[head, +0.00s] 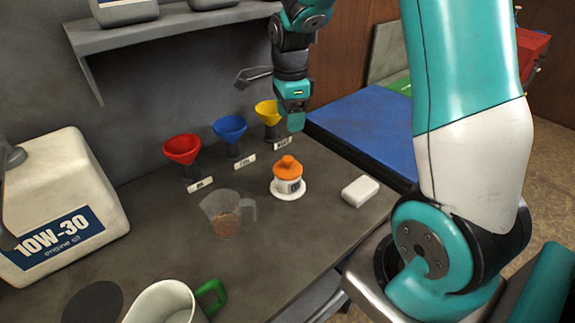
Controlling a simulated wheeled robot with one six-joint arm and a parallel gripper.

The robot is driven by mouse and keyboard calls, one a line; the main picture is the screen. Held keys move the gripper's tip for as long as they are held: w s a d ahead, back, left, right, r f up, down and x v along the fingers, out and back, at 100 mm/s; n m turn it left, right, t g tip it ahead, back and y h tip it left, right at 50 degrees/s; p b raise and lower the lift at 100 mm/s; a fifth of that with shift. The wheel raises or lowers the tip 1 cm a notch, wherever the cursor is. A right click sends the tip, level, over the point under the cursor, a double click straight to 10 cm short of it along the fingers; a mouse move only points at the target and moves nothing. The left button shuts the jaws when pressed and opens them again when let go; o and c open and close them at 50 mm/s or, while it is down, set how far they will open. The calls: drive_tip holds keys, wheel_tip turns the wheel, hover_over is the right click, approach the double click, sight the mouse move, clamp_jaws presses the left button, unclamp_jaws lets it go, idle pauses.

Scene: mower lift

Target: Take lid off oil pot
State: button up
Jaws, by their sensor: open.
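A small white pot (288,187) with a dark printed label stands upright on a white saucer or base (301,191) on the grey bench. Its orange lid (287,167), with a round knob, sits on top. My gripper (294,121) is above and behind the pot, pointing down, near the yellow funnel and apart from the lid. It is open and I see nothing in it. The far side of its jaws is hidden.
Red (182,149), blue (230,128) and yellow (268,112) funnels stand behind the pot. A clear measuring cup (222,208) is left of it, a white block (360,191) right. A large oil jug (62,180) stands far left; a shelf (180,30) hangs above.

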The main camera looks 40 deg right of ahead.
drive_tip(key=p, duration=0.1)
hover_over(288, 158)
drive_tip(key=f, duration=0.7)
drive_tip(key=shift+s+f, duration=0.3)
drive_tip(key=shift+f, duration=0.1)
drive_tip(key=shift+w+f+p, duration=0.15)
drive_tip(key=shift+f+p, duration=0.35)
drive_tip(key=shift+f, duration=0.9)
drive_tip(key=shift+w+f+p, duration=0.15)
drive_tip(key=shift+f+p, duration=0.35)
drive_tip(key=shift+f, duration=0.9)
drive_tip(key=c, duration=1)
